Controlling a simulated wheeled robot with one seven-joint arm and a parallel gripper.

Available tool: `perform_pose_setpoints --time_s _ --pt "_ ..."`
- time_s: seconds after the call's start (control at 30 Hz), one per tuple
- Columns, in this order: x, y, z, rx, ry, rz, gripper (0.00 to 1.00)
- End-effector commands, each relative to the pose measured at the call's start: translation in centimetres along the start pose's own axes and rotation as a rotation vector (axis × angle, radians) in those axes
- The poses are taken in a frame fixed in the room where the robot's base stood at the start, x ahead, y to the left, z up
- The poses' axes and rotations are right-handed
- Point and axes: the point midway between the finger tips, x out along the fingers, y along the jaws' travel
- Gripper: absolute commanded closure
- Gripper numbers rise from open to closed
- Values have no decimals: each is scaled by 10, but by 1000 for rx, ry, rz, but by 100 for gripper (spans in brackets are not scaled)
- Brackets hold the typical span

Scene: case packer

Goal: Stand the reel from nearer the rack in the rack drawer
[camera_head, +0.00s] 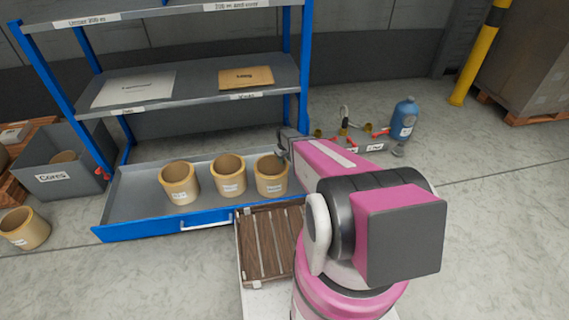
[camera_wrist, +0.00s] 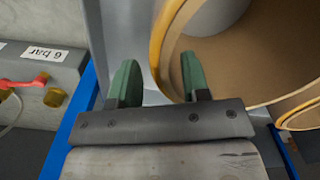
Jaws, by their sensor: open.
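The rack drawer (camera_head: 125,205) is pulled out at the bottom of the blue-posted rack. Three tan reels stand upright in it: a left reel (camera_head: 180,186), a middle reel (camera_head: 229,177) and a right reel (camera_head: 271,178). My gripper (camera_head: 283,155) is at the right reel's far right rim. In the wrist view my open gripper (camera_wrist: 157,80) has its green fingers on either side of a reel wall (camera_wrist: 163,45), one outside and one over the hollow. Whether they touch it cannot be told. Another tan reel (camera_head: 25,229) is on the floor at far left.
A grey box labelled Cores (camera_head: 58,178) stands left of the rack. A shelf (camera_head: 190,85) with papers hangs above the drawer. An empty slatted wooden deck (camera_head: 265,245) lies in front. A blue bottle (camera_head: 403,120) and a grey fitting with red valves (camera_head: 375,143) are at right.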

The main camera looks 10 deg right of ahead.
Motion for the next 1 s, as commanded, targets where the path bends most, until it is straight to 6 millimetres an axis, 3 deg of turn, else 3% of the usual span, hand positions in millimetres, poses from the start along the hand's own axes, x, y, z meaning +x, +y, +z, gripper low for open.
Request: perform_pose_setpoints --time_s 0.1,0.3,0.67,0.77,1.0 --pt "-28 -1 2 0 2 1 57" --pt "-65 -1 2 0 1 1 57" --pt "-101 -5 8 10 1 0 57" --pt "-125 -16 28 41 2 1 57" --pt "-208 -61 108 180 4 2 57"
